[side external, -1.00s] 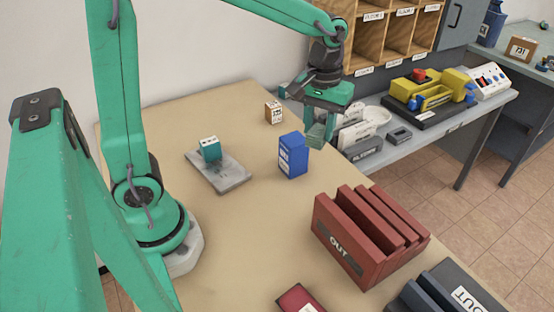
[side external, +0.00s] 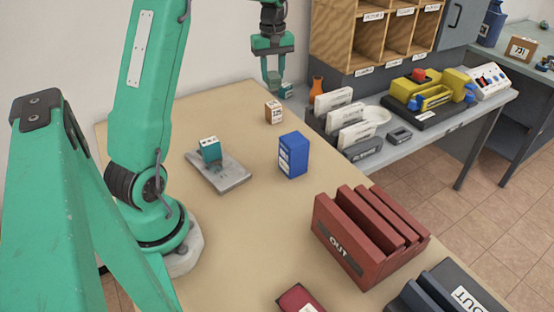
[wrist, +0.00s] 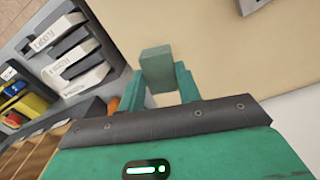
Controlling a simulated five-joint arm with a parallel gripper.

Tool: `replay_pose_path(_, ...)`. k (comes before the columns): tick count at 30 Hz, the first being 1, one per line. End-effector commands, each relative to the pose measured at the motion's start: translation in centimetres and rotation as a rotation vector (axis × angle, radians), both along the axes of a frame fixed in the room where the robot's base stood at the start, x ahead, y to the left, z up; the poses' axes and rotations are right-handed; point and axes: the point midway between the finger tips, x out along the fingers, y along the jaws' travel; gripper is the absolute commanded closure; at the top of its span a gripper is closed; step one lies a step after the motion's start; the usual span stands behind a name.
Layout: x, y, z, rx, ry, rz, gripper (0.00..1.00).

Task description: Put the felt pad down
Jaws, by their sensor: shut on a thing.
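The felt pad (wrist: 157,68) is a small grey-green block in the wrist view. My gripper (wrist: 160,88) is shut on it, with a finger on either side. In the side view my gripper (side external: 274,85) points down at the far end of the tan table (side external: 235,235), behind the small tan labelled box (side external: 274,112). There the pad is small and partly hidden by the fingers. I cannot tell whether it touches the table top.
A blue box (side external: 293,156), a grey slab (side external: 232,178) bearing a teal block (side external: 210,149), and a red OUT rack (side external: 370,240) stand on the table. A letter rack (side external: 366,148) and an orange vase (side external: 317,86) are on the side bench.

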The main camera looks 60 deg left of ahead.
Motion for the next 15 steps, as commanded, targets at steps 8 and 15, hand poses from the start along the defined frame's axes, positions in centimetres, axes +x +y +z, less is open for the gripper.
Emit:
replay_pose_path(8,-1.8,6.6,-0.7,0.000,0.000,0.168,0.88)
replay_pose_path(15,-2.6,8.7,-2.4,-0.002,0.004,0.222,0.88)
